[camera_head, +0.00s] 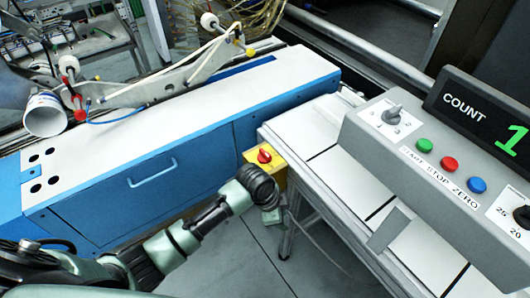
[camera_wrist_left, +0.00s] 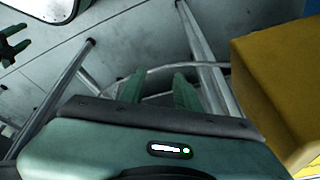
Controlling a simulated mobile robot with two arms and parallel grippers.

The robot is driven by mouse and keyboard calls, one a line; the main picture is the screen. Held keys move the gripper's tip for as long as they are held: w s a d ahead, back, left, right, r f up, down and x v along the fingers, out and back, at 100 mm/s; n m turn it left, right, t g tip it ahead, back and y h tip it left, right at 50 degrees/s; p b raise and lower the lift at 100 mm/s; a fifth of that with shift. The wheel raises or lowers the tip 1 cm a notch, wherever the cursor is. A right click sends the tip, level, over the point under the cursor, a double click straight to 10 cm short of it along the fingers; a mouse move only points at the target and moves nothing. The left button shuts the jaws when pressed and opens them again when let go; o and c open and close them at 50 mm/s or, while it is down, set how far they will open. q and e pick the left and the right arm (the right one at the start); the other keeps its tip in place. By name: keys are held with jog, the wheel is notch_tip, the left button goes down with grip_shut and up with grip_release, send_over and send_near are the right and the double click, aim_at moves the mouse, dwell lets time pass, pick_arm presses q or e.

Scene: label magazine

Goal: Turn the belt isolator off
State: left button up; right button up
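The belt isolator is a yellow box (camera_head: 281,174) with a red rotary knob (camera_head: 264,156), mounted at the near left corner of the conveyor table. The knob's exact setting is too small to read. In the left wrist view a yellow box (camera_wrist_left: 275,85) fills the right side; its knob is not visible there. My left gripper (camera_head: 271,216) is just below and in front of the isolator, not on the knob. In the left wrist view its two green fingers (camera_wrist_left: 158,90) stand apart with nothing between them. A small dark green pronged shape (camera_wrist_left: 12,46) at the left edge may be my right gripper.
A blue and white machine cabinet (camera_head: 150,170) stands left of the isolator. A grey console (camera_head: 430,170) with a dial, green, red and blue buttons and a COUNT display reading 1 is on the right. Table legs (camera_wrist_left: 205,55) and a cable are close to the left gripper.

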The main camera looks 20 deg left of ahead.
aim_at(264, 152)
pick_arm(q)
jog(key=w+a+r+m, duration=0.1)
jog(key=w+r+m, duration=0.1)
jog(key=r+m, duration=0.1)
jog(key=w+a+r+m+g+y, duration=0.1)
jog(key=w+r+m, duration=0.2)
jog(key=r, duration=0.3)
jog(key=w+a+r+m+y, duration=0.1)
jog(key=w+r+m, duration=0.2)
jog(key=r, duration=0.1)
jog(key=shift+w+a+r+g+b, duration=0.2)
jog(key=shift+a+r+g+b, duration=0.05)
jog(key=shift+a+g+b, duration=0.1)
jog(key=w+a+r+m, duration=0.1)
jog(key=a+r, duration=0.1)
jog(key=w+a+r+m, duration=0.1)
jog(key=w+r, duration=0.1)
jog(key=r, duration=0.1)
jog(key=w+a+r+y, duration=0.1)
jog(key=a+r, duration=0.1)
jog(key=shift+w+a+r+m, duration=0.15)
jog(key=shift+a+r+m, duration=0.2)
jog(key=shift+m, duration=0.05)
notch_tip(264, 152, down, 8)
jog(key=shift+r+p, duration=0.25)
jog(key=shift+p, duration=0.05)
grip_shut()
